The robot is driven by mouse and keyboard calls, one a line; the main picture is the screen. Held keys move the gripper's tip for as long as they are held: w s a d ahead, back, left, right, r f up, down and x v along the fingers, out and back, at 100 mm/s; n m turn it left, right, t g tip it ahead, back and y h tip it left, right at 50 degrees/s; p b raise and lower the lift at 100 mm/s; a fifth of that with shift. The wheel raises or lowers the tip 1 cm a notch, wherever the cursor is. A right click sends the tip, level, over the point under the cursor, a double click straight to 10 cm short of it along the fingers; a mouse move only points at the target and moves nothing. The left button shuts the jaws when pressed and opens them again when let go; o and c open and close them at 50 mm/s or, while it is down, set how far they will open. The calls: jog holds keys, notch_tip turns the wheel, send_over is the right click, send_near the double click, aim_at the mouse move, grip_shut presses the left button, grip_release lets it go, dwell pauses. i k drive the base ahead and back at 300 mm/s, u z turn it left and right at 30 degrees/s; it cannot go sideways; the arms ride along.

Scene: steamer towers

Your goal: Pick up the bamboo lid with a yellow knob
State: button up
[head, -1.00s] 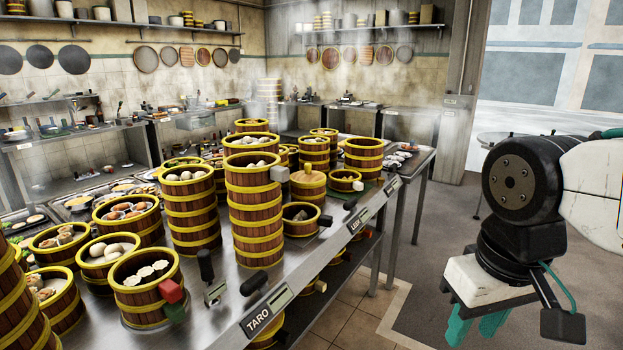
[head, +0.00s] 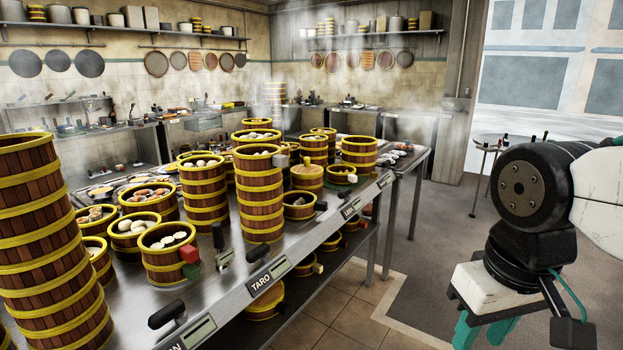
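A pale bamboo lid with a small yellow knob (head: 307,172) appears to sit on a low steamer, behind and right of the tall middle steamer stack (head: 261,205). The knob is small and its details are hard to make out. My gripper (head: 486,335) is at the lower right, over the floor, well right of the counter and apart from the lid. Its teal fingers point down and their tips are cut off by the frame edge. I see nothing held, but how far the fingers are apart is unclear.
A steel counter (head: 225,292) carries several yellow-rimmed steamer stacks, with a tall one (head: 50,250) at the near left. Black handles and label plates line its front edge. A lower shelf holds more steamers. The floor (head: 420,250) on the right is clear.

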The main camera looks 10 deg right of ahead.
aim_at(306, 169)
jog(key=z, duration=0.6)
jog(key=i, duration=0.5)
jog(key=z, duration=0.5)
jog(key=i, duration=2.15)
jog(key=u, duration=1.45)
jog(key=i, duration=0.7)
jog(key=u, duration=0.75)
